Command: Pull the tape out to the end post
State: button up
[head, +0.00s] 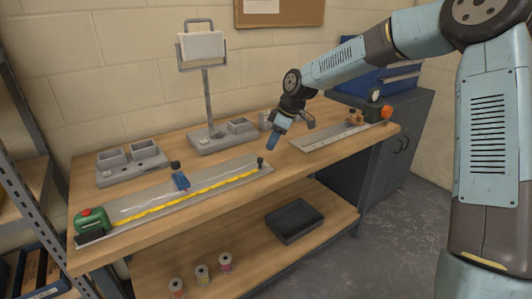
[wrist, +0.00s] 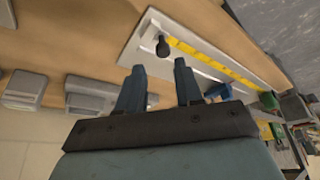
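The green tape measure (head: 92,220) with a red button sits at the left end of a long grey board (head: 140,205) on the bench. Its yellow tape (head: 190,193) lies along the board and ends close to the dark end post (head: 260,162). The post (wrist: 162,47) and tape (wrist: 215,61) also show in the wrist view; whether tape and post touch is hard to tell. A blue piece (head: 180,181) stands on the board behind the tape. My gripper (head: 290,137) is above the bench, right of the post, with its fingers apart and nothing between them.
A lamp stand (head: 207,95) and grey trays (head: 130,165) stand along the back. Another flat plate (head: 325,138) lies to the right, near an orange knob (head: 386,113). A dark tray (head: 294,221) and several spools (head: 202,273) are on the lower shelf.

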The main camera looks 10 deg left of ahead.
jog(key=w+d+r, duration=0.1)
jog(key=d+r, duration=0.4)
jog(key=r, duration=0.1)
dwell(0.3)
jog(key=s+d+r+m+t+h, duration=0.25)
jog(key=s+d+r+m, duration=0.25)
jog(key=s+d, duration=0.5)
jog(key=s+d+r+m+t+h, duration=0.1)
jog(key=s+d+r+m+h, duration=0.2)
jog(key=s+d+r+m, duration=0.5)
jog(key=s+d+f+m+t, duration=0.1)
jog(key=s+d+m, duration=0.1)
jog(key=s+d, duration=0.3)
jog(key=s+d+f+m, duration=0.2)
jog(key=s+d, duration=0.3)
jog(key=s, duration=0.8)
jog(key=shift+m+t+y, duration=0.3)
jog(key=shift+t+y, duration=0.05)
jog(key=shift+y, duration=0.1)
